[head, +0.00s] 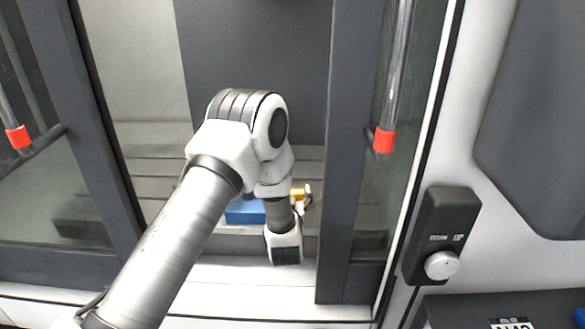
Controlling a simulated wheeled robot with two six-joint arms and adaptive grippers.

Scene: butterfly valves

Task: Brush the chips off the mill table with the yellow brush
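My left arm comes in from the lower left and reaches through the open doorway of the mill. Its wrist bends down over the near edge of the mill table (160,182). A small yellow piece (298,194), perhaps part of the brush, shows just right of the wrist. Small pale parts beside it may be my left gripper (304,204); the wrist hides most of this spot, so I cannot tell whether the fingers hold it. A blue block (243,211) sits left of the wrist, partly covered. I cannot make out chips. My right gripper is out of view.
Dark door frames with glass stand on both sides, with a red-ended handle on the left door (18,138) and on the right door (384,140). A dark control box (443,235) with a white knob is on the right. A white sill (235,272) runs below the doorway.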

